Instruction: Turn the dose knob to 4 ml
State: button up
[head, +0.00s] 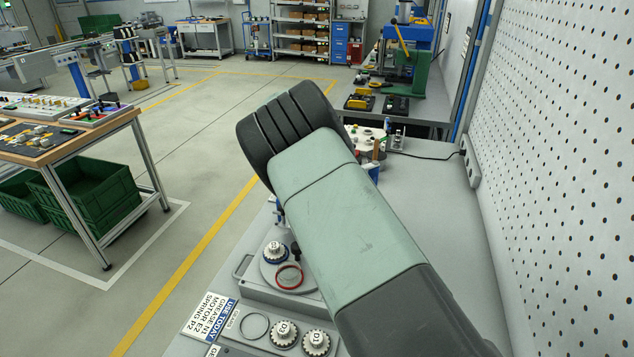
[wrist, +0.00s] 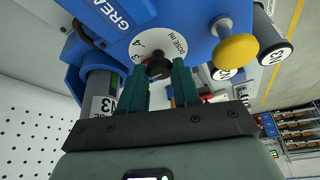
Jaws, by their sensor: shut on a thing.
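In the wrist view, the dose knob (wrist: 158,68) is small and black, on a round white dial (wrist: 165,39) marked "DOSE ml". The numbers 3 and 4 show at the dial's left side. The dial sits on a blue dispenser body (wrist: 195,14) with "GREA" lettering. My gripper (wrist: 160,73) has dark teal fingers on either side of the knob and is shut on it. The fingers hide the lower part of the dial. I cannot tell which number the knob points to. In the head view, my arm hides the knob and my gripper.
In the wrist view, a yellow ball handle (wrist: 235,49) stands right of the dial, and a grey cartridge labelled N3 (wrist: 100,86) is at left. In the head view, a grey fixture holds a red ring (head: 289,277), beside a "USE TODAY" card (head: 209,316). A pegboard wall (head: 560,160) bounds the right.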

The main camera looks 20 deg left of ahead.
jog(key=m, duration=0.2)
jog(key=m+g+h, duration=0.1)
jog(key=m, duration=0.2)
jog(key=shift+w+a+h, duration=0.1)
jog(key=shift+a+h, duration=0.1)
jog(key=shift+h, duration=0.1)
jog(key=shift+w+a+f+m+g, duration=0.15)
jog(key=shift+a+m+g, duration=0.15)
jog(key=shift+m, duration=0.6)
jog(key=shift+d+m+h, duration=0.15)
jog(key=shift+m+h, duration=0.15)
jog(key=shift+m, duration=0.1)
jog(key=o, duration=1.1)
jog(key=shift+d, duration=0.1)
jog(key=shift+c, duration=0.2)
jog(key=shift+n, duration=0.5)
